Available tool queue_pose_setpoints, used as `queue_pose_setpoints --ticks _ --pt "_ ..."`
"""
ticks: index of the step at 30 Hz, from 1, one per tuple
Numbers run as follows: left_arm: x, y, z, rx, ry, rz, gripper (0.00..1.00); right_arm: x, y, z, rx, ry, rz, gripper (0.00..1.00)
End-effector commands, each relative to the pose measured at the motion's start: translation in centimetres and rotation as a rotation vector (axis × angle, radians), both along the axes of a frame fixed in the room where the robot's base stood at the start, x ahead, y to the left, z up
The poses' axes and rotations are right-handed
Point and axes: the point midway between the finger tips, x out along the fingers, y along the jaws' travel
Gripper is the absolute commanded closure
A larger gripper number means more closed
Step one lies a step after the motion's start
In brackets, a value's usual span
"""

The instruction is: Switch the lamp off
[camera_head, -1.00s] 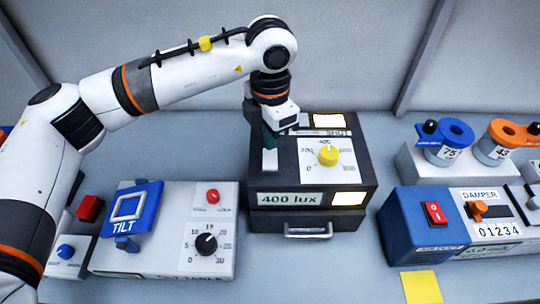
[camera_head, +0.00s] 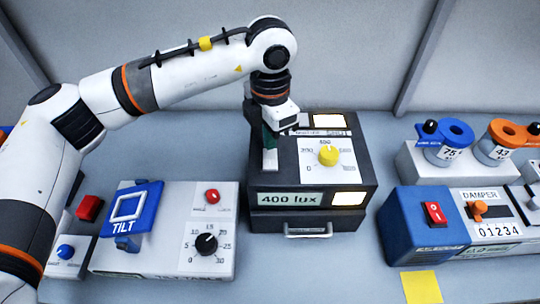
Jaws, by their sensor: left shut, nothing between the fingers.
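The lamp box (camera_head: 318,215) is a dark box with a yellow dial (camera_head: 329,155) on a white scale. Its front label (camera_head: 290,199) reads 400 lux. A front panel (camera_head: 347,199) and a top panel (camera_head: 329,121) on it glow warm white. My left gripper (camera_head: 270,160) points down at the left side of the box top, shut and empty, left of the dial. Its fingers hide what lies under them, and I cannot tell whether they touch the box. My right gripper is out of view.
A TILT unit (camera_head: 165,262) with a black knob (camera_head: 206,243) stands left of the lamp box. A blue box with a red switch (camera_head: 435,212) and a damper panel (camera_head: 482,195) stand to the right. A yellow note (camera_head: 421,287) lies in front.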

Motion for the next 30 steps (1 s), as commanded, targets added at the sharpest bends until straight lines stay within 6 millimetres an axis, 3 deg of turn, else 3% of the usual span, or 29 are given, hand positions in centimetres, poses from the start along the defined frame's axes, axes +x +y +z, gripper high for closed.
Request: queue_pose_setpoints --ticks 30 --pt "0.0 0.0 -1.3 0.0 0.0 0.0 1.0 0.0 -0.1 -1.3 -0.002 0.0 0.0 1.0"
